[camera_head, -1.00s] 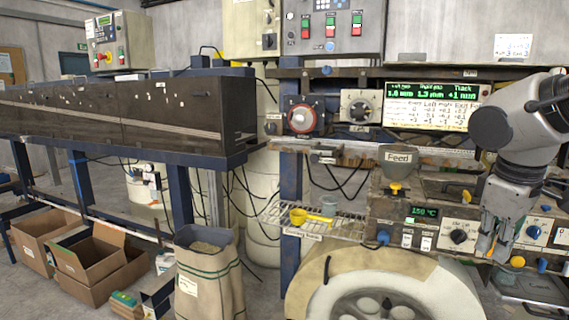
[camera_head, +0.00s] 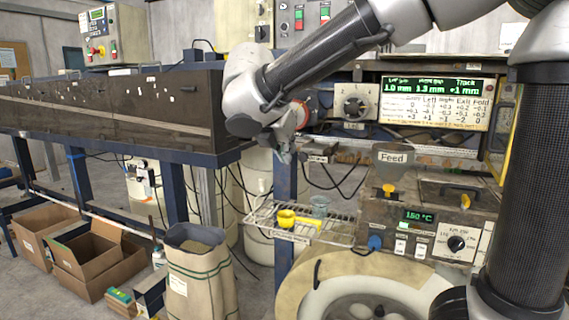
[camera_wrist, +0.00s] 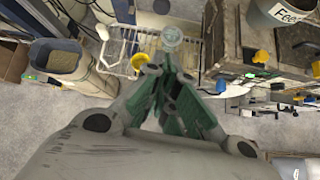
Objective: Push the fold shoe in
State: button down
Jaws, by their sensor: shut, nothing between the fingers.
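My gripper (camera_head: 286,157) points down in front of the left end of the machine, beside the red dial (camera_head: 298,114), which it partly hides. In the wrist view my gripper (camera_wrist: 160,72) has its green-padded fingers together and empty. A small dark block with an unreadable label (camera_head: 318,150) sits under the machine's front rail, just right of the fingertips and seemingly apart from them. I cannot tell whether it is the fold shoe; no part is readably labelled so.
A wire rack (camera_head: 345,232) below holds a yellow scoop (camera_head: 287,218) and a clear cup (camera_head: 320,206). The Feed part (camera_head: 392,158) and the heater box (camera_head: 418,215) stand to the right. A dark tunnel (camera_head: 150,105) is at left. A sack (camera_head: 198,285) stands on the floor.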

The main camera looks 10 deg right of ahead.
aim_at(314, 153)
jog(key=w+d+f+n, duration=0.1)
jog(key=w+d+f, duration=0.5)
jog(key=w, duration=0.3)
jog(key=shift+w+d+f+n, duration=0.15)
jog(key=shift+d+f+n, duration=0.1)
jog(key=shift+f+n, duration=0.05)
dwell(0.3)
jog(key=w+d, duration=0.2)
jog(key=w, duration=0.1)
jog(key=w+d, duration=0.2)
jog(key=w, duration=0.1)
jog(key=w+d, duration=0.3)
jog(key=shift+w+r, duration=0.15)
jog(key=shift+w, duration=0.2)
